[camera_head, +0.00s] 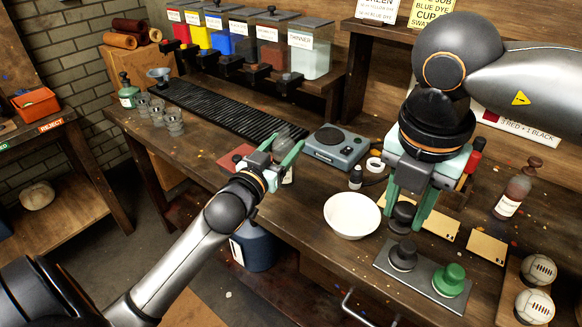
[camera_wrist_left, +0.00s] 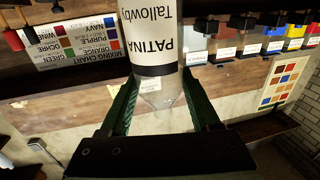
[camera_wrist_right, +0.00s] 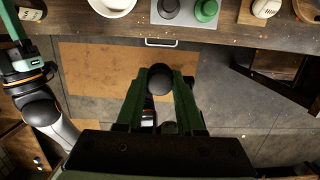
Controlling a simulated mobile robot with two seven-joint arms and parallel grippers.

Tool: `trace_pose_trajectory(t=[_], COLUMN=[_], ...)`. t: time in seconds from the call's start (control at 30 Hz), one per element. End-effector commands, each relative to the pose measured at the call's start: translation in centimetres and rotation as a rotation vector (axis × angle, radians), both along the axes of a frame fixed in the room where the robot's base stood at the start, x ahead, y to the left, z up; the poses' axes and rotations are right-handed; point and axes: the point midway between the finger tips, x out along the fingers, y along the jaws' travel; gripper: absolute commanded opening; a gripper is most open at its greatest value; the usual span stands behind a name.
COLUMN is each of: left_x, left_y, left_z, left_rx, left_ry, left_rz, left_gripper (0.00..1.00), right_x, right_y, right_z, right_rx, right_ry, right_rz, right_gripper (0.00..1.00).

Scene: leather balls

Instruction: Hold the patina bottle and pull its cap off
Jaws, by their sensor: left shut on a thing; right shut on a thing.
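The patina bottle (camera_wrist_left: 153,45) stands upright in my left gripper, its label facing the left wrist camera. In the head view my left gripper (camera_head: 283,150) is shut around the bottle's clear shoulder, near the table's front edge. No cap shows on the bottle there, though its neck is partly hidden. My right gripper (camera_head: 404,222) is shut on a black rounded piece that looks like the cap (camera_wrist_right: 160,79). It is held between the fingertips, apart from the bottle and well to its right.
A white bowl (camera_head: 352,215) lies between the grippers. A grey plate (camera_head: 424,284) with a black knob and a green knob sits below the right gripper. Stitched balls (camera_head: 535,306) sit far right.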

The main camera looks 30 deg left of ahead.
Motion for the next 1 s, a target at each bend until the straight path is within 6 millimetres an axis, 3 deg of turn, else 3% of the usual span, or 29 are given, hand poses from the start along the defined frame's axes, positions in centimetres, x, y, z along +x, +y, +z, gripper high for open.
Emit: trace_pose_trajectory(t=[0.03, 0.23, 0.47, 0.6, 1.0], left_x=[0.8, 3.1, 4.3, 4.2, 4.1], left_y=[0.2, 0.7, 1.0, 0.9, 0.9], left_z=[-1.6, -4.3, -5.7, -7.9, -8.7], left_rx=[-0.002, -0.001, -0.002, -0.005, -0.001], left_ry=[0.006, 0.003, 0.003, 0.005, 0.003], left_rz=[0.001, 0.000, 0.000, 0.000, -0.001], left_gripper=[0.00, 0.00, 0.00, 0.00, 0.00], right_x=[0.0, 0.0, 0.0, 0.0, 0.0], right_y=[0.0, 0.0, 0.0, 0.0, 0.0], right_z=[-0.4, -0.8, -1.1, -1.3, -1.4], right_rx=[0.000, 0.000, 0.000, 0.000, 0.000], right_ry=[0.000, 0.000, 0.000, 0.000, 0.000], right_rz=[0.000, 0.000, 0.000, 0.000, 0.000], right_gripper=[0.00, 0.00, 0.00, 0.00, 0.00])
